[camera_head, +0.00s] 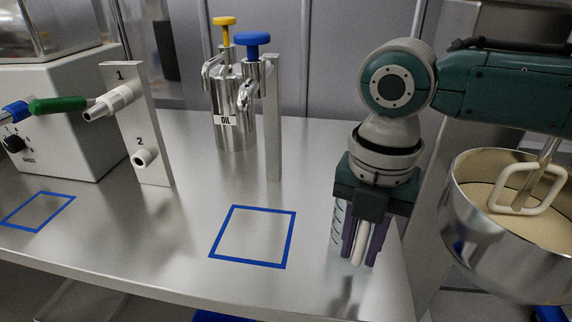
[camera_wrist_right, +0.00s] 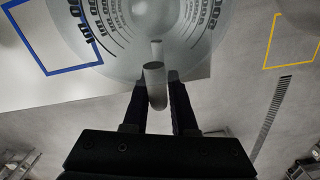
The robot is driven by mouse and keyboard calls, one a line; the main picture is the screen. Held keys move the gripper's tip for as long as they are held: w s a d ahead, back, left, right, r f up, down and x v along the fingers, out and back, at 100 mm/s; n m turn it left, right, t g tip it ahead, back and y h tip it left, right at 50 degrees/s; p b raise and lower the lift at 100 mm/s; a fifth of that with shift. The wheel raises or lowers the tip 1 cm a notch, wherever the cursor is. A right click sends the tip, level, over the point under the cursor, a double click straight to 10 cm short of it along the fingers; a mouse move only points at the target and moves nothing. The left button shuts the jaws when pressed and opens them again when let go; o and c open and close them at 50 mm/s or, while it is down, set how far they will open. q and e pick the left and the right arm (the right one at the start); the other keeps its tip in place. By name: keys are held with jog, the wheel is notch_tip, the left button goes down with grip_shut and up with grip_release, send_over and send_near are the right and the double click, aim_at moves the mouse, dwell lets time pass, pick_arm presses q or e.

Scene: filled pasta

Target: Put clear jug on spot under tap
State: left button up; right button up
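The clear jug (camera_head: 337,222) with dark measuring marks is mostly behind my right gripper (camera_head: 361,240) in the head view, right of the middle blue square. The right gripper's fingers stand on both sides of the jug's pale handle. In the right wrist view, the handle lies between the fingers (camera_wrist_right: 158,108) and the jug (camera_wrist_right: 110,45) fills the top middle. A blue-outlined square (camera_head: 226,236) lies empty on the steel table. My left gripper is out of view.
A steel oil can (camera_head: 229,135) and a blue-knobbed tap (camera_head: 250,42) on a post stand behind the middle square. A mixer bowl (camera_head: 470,225) stands at right, beyond the table edge. A yellow outline (camera_wrist_right: 270,42) shows in the wrist view. The table front is clear.

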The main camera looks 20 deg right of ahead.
grip_shut()
dwell(0.9)
